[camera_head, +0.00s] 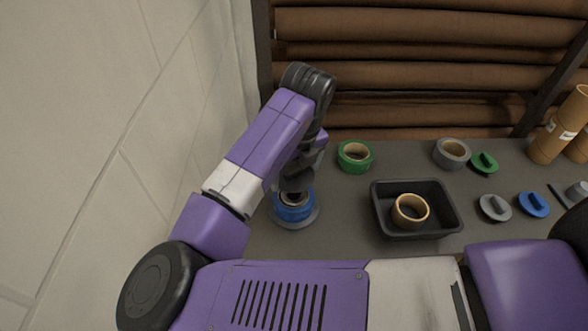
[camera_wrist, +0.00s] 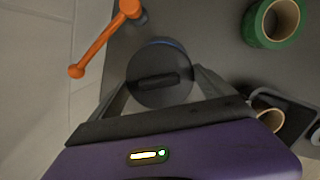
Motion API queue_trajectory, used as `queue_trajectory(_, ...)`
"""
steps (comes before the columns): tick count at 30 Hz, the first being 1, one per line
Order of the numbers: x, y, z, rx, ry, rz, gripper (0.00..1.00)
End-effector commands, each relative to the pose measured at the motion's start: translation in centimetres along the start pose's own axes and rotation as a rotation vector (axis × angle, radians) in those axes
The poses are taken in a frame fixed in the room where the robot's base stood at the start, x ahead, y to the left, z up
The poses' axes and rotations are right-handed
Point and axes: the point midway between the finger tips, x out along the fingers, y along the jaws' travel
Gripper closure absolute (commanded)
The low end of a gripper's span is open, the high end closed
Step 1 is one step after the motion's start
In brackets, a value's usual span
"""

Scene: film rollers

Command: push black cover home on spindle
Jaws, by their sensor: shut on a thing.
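The black cover (camera_wrist: 150,95) is a round disc with a raised bar across its face, seen face-on in the wrist view. My gripper (camera_wrist: 160,74) is shut on it, with one finger on each side of its rim. A blue roll (camera_head: 293,213) sits on a grey round base at the left of the bench in the head view, and my gripper (camera_head: 295,188) is right above it. A blue edge shows behind the cover in the wrist view. The spindle is hidden, and I cannot tell whether the cover touches the roll.
An orange lever (camera_wrist: 104,42) is close left of the cover. A green roll (camera_head: 355,158), a grey roll (camera_head: 452,154) and a black tray (camera_head: 447,222) holding a tan ring (camera_head: 400,216) stand to the right. Green, grey and blue covers lie further right. A wall (camera_head: 90,120) borders the left.

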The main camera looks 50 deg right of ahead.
Motion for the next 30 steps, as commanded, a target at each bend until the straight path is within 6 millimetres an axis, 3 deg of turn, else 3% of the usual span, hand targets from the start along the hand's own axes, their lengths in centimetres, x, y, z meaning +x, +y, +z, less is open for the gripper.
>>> queue_trajectory(16,5.2,0.0,-0.8,-0.001,0.0,-0.001,0.48)
queue_trajectory(30,5.8,0.0,-0.9,-0.001,0.0,-0.001,0.48)
